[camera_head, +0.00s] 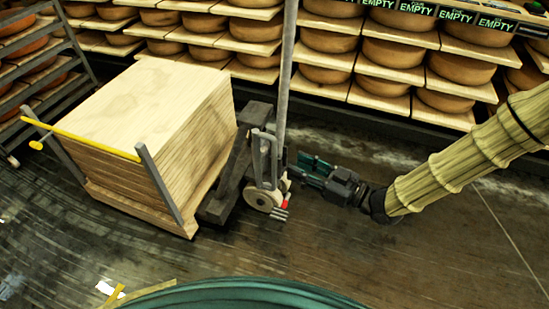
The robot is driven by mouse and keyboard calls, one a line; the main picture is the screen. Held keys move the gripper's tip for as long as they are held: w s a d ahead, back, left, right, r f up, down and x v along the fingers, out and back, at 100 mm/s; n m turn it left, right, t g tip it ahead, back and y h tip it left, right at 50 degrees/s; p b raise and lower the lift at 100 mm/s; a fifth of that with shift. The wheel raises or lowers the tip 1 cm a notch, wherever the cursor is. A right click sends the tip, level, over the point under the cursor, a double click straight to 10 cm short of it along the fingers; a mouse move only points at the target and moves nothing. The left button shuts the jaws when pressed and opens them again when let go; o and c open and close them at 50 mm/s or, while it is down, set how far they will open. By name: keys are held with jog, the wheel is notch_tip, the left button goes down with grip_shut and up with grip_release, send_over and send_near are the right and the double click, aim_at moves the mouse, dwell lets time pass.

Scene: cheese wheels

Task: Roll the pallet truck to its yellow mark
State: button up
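The pallet truck (222,193) stands left of centre, with a dark body, a pale wheel and a tall grey pole rising out of the top of the view. A stack of pale wooden boards (165,95) sits on its left side and hides much of it. My gripper (302,171) is just right of the truck's wheel end, low over the floor. Its teal fingers look spread apart with nothing between them; whether they touch the truck I cannot tell. Yellow tape (150,294) lies on the floor at the bottom left, partly hidden by a teal rounded surface.
Shelves of cheese wheels (393,53) run along the back, with green EMPTY signs (455,17) at the upper right. A metal rack (62,42) stands at the left. A yellow bar (85,138) crosses the stack's front between grey posts. Dark wet floor (400,260) is clear at the lower right.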

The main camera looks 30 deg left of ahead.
jog(key=a+b, duration=0.2)
jog(key=a, duration=0.6)
jog(key=shift+s+a, duration=0.15)
grip_shut()
